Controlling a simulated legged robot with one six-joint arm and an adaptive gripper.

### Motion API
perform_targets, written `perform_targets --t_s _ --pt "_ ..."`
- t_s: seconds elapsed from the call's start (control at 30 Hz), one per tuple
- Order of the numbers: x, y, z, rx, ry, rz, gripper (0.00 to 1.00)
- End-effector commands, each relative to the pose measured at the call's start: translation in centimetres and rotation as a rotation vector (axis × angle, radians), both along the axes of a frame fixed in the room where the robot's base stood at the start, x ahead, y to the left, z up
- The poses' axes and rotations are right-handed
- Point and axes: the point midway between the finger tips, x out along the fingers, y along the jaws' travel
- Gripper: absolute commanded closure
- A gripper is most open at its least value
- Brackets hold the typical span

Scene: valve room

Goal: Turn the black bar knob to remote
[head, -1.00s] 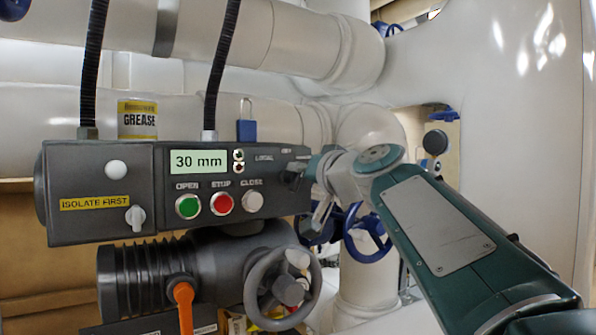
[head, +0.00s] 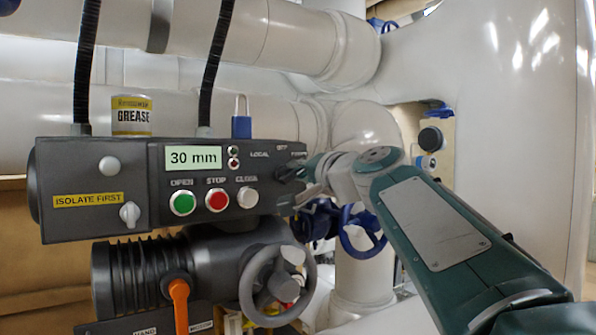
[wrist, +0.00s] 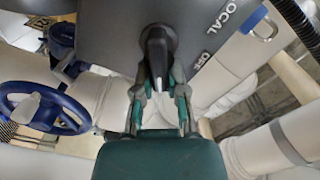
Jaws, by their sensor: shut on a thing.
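The black bar knob (wrist: 157,55) sits on the dark grey control box (head: 100,225), at the right end of its front face in the head view (head: 286,173). In the wrist view its bar points down the picture, towards my gripper. My gripper (wrist: 160,92) is shut on the knob, one finger on each side of the bar. In the head view my gripper (head: 308,178) partly hides the knob. The labels LOCAL (head: 260,154) and OFF (head: 282,148) show above it. A third label to their right is too small to read.
Green (head: 182,202), red (head: 217,200) and whitish (head: 247,198) buttons lie left of the knob. A grey handwheel (head: 278,285) is below the box and a blue handwheel (head: 362,228) below my wrist. Large white pipes run behind.

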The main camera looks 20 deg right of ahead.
Motion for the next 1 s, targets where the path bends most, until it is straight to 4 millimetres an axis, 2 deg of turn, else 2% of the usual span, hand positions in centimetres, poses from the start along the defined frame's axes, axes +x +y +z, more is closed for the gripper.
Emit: perform_targets --t_s 0.4,0.43,0.5,0.87,1.0 --pt "0.1 -0.1 -0.2 0.005 0.007 -0.002 1.0" --pt "0.1 -0.1 -0.2 0.005 0.007 -0.002 0.79" --pt "0.1 -0.1 -0.2 0.005 0.007 -0.001 0.48" --pt "0.0 0.0 -0.1 0.005 0.003 -0.001 0.48" --pt "-1.1 -0.4 0.0 0.005 0.002 -0.003 0.48"
